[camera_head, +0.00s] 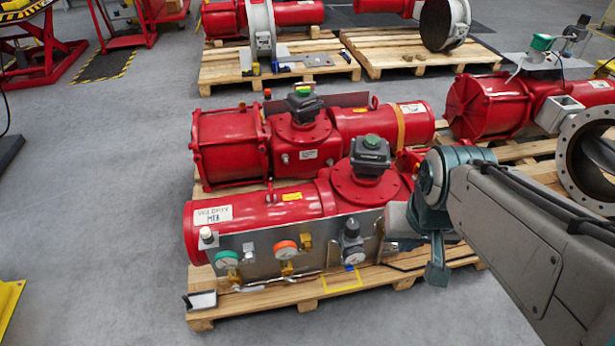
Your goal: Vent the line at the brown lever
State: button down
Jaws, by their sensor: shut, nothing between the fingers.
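A metal panel (270,243) stands upright along the front of the nearest red actuator (270,204). It carries a green-rimmed gauge (227,259), an orange-rimmed gauge (286,249) and a dark regulator (352,240). A small brownish-yellow fitting (306,241) sits between the orange gauge and the regulator. It may be the brown lever, but it is too small to tell. My gripper (437,274) hangs down at the right of the panel, apart from that fitting. It looks shut and empty, though its fingers are small here.
The actuator rests on a wooden pallet (335,300), with a small tray (202,300) at its left front corner. A second red actuator (230,145) lies close behind. More loaded pallets stand behind and to the right. Grey floor (110,220) is clear at the left.

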aim_at(313, 278)
jog(key=z, duration=2.55)
jog(key=k, duration=0.75)
jog(key=u, duration=1.4)
